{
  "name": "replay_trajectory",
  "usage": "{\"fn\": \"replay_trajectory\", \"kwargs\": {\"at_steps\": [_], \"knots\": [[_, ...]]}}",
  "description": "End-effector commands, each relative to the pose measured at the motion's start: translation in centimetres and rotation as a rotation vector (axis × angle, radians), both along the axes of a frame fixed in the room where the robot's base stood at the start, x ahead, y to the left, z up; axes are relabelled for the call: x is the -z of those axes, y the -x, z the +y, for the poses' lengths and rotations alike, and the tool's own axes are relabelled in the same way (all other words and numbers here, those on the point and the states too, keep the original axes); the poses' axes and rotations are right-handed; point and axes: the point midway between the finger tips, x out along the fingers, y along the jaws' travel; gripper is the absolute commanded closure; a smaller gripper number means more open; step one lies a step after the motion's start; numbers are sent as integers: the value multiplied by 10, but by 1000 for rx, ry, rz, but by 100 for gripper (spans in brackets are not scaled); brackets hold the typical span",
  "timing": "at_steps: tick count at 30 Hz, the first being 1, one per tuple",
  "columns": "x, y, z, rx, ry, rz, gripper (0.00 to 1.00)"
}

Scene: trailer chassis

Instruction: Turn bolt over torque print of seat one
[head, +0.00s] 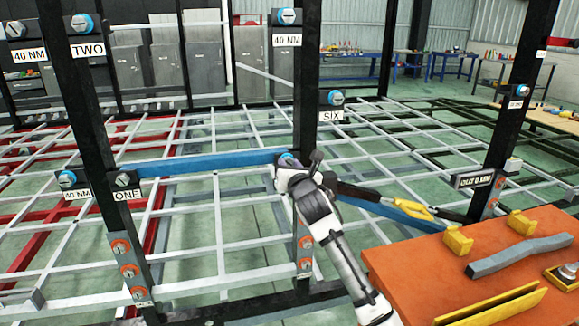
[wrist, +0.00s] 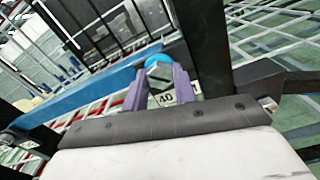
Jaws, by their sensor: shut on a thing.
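My gripper (head: 289,168) is at the middle black post, at the right end of a blue beam (head: 210,162). In the wrist view its two purple fingers (wrist: 159,88) are shut on the sides of a silver bolt head with a blue collar (wrist: 157,62). A white print reading 40 (wrist: 166,98) shows between the fingers, below the bolt head. In the head view only a bit of this bolt (head: 287,156) shows. The ONE label (head: 127,195) is on the left post, under a silver bolt head (head: 123,180). A blue-collared bolt (head: 67,179) sits left of it above a 40 NM print (head: 77,194).
Other bolts sit above the TWO label (head: 88,50) and the SIX label (head: 331,116). An orange table (head: 420,270) with yellow blocks stands at the front right. A yellow-handled tool (head: 412,209) shows right of my arm. Black posts and grey bars surround the arm.

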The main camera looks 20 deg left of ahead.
Motion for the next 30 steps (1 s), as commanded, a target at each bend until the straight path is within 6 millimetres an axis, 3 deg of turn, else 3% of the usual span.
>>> {"fn": "replay_trajectory", "kwargs": {"at_steps": [30], "knots": [[3, 1, 1, 0, -724, 495, 96]]}}
